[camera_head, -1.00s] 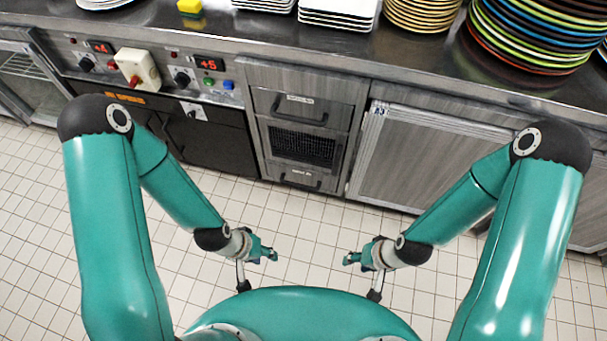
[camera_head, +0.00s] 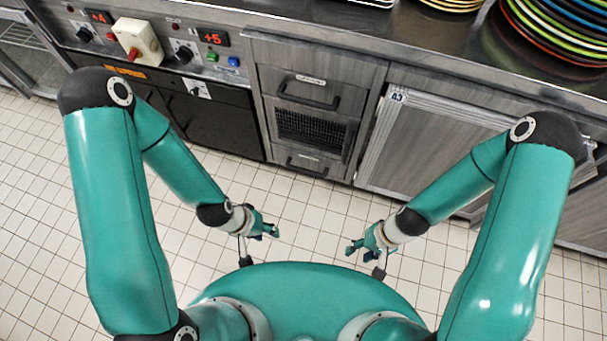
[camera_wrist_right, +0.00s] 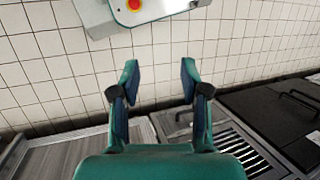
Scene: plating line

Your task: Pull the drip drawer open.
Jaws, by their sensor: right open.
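A grey drawer unit stands in the middle of the counter front in the head view. It has a top drawer (camera_head: 299,81) with a dark bar handle (camera_head: 309,97) and a small label, a dark mesh panel (camera_head: 311,130) below it, and a low bottom drawer (camera_head: 296,158) with its own handle. The labels are too small to read, so I cannot tell which is the drip drawer. Both drawers look closed. My left gripper (camera_head: 270,230) hangs over the floor in front of the unit, its fingers too small to judge. My right gripper (camera_head: 354,246) is open and empty, also in its wrist view (camera_wrist_right: 158,78).
A control panel (camera_head: 160,45) with knobs and displays is left of the drawers, above black doors (camera_head: 209,125). A grey cabinet door (camera_head: 437,140) is on the right. Plate stacks (camera_head: 555,30) stand on the counter. Tiled floor (camera_head: 315,210) lies clear between grippers and drawers.

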